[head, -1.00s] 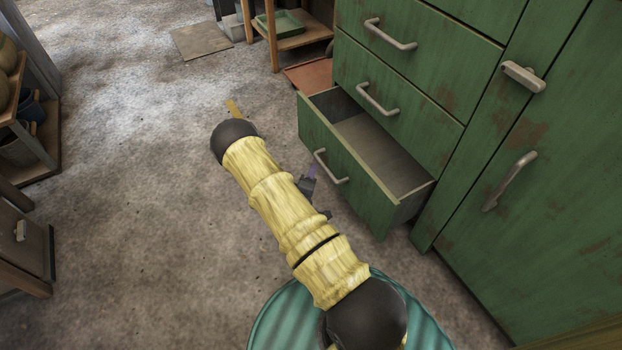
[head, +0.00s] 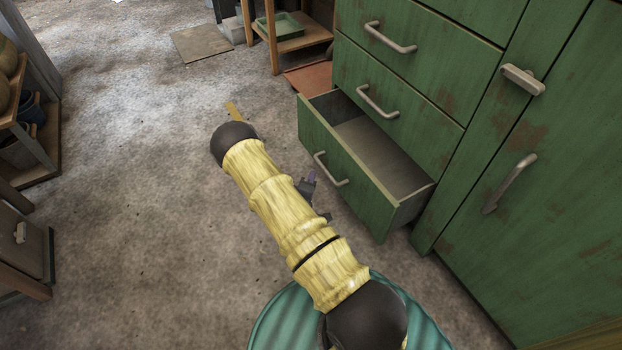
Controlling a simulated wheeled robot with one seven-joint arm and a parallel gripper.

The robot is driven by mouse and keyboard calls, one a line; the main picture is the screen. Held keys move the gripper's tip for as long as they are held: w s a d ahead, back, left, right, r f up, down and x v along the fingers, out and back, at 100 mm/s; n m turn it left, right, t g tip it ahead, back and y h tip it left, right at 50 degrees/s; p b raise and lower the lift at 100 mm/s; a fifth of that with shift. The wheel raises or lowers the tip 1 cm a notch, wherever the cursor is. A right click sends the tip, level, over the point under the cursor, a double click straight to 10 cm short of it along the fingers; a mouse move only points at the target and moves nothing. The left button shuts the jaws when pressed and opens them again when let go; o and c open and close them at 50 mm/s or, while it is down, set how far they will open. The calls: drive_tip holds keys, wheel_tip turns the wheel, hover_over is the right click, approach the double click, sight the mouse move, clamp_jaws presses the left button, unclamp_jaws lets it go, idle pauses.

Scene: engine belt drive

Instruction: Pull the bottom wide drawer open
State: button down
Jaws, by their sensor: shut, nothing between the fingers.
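The bottom wide drawer (head: 345,176) of the green cabinet is pulled out, and its empty grey inside shows. Its pale bar handle (head: 331,169) is on the front panel. My gripper (head: 310,181) shows only in part, as a small dark shape with a purplish tip beside my yellow arm. It is just in front of the drawer front, close to the left end of the handle. It is shut and holds nothing. My arm hides the rest of it, and I cannot tell whether it touches the handle.
Two shut drawers, an upper one (head: 420,30) and a middle one (head: 397,110), sit above the open drawer. A tall cabinet door (head: 545,180) is on the right. Bare floor (head: 150,180) lies left of my arm. Shelves (head: 35,150) stand at the left edge.

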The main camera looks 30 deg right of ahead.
idle(0.8)
drive_tip(key=c, duration=1.4)
unclamp_jaws()
drive_tip(key=p+v, duration=0.8)
drive_tip(key=v, duration=0.9)
drive_tip(key=shift+s, duration=0.2)
